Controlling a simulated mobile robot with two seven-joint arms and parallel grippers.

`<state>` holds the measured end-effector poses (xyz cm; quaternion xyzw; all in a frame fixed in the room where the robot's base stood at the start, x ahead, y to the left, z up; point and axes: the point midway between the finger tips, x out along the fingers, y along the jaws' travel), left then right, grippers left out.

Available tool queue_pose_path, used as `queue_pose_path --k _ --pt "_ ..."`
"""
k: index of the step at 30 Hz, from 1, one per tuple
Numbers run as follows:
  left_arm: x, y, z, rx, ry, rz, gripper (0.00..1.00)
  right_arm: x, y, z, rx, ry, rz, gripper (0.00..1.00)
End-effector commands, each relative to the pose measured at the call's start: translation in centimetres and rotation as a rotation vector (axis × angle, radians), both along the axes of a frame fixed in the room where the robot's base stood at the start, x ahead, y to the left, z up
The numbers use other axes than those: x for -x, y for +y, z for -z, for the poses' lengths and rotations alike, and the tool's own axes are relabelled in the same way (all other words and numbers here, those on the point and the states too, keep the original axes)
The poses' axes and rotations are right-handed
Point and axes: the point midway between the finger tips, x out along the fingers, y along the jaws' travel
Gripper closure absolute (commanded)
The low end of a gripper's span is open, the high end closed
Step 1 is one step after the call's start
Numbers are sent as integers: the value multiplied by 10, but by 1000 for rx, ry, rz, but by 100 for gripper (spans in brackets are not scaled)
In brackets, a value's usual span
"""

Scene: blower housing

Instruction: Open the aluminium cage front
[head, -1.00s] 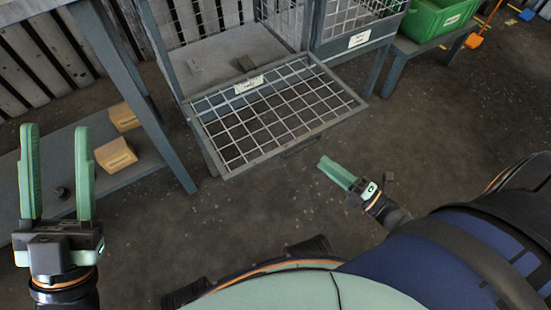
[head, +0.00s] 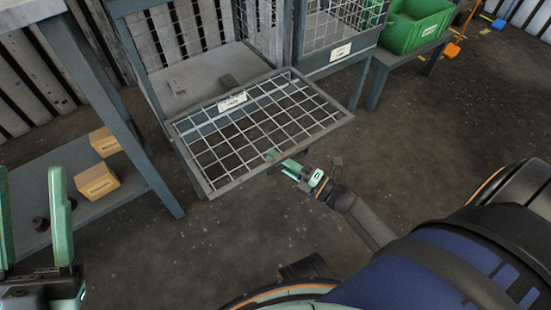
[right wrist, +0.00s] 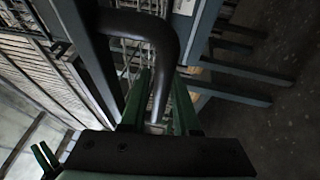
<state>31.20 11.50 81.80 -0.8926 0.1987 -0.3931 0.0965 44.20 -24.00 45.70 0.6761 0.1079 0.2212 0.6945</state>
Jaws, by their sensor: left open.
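The aluminium cage front (head: 318,128) is a grey-framed wire mesh panel with a white label. It lies folded down, nearly level, below the opening of its cage (head: 200,78). My right gripper (head: 274,157) is at the panel's outer edge, where the handle is mostly hidden. In the right wrist view a dark bent handle bar (right wrist: 165,45) runs down between the fingers of this gripper (right wrist: 161,75); whether they clamp it is unclear. My left gripper (head: 30,172) is open and empty at the left edge, far from the panel.
A grey bench stands at the left, with two cardboard boxes (head: 97,182) on its low shelf (head: 125,190). A second mesh cage (head: 340,25) and a green crate (head: 420,28) stand at the right. The floor before the panel is clear.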

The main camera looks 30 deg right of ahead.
Motion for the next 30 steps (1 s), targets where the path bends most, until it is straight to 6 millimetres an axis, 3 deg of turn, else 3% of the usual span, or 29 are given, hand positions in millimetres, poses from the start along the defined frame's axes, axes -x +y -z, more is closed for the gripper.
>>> queue_pose_path --k 10,18,30 --pt "0 0 1 0 1 0 50 -3 2 -1 0 1 0 72" --pt "0 0 1 0 1 0 50 -3 2 -1 -1 0 0 100" --pt "0 0 1 1 0 1 50 -3 2 -1 -1 0 0 100"
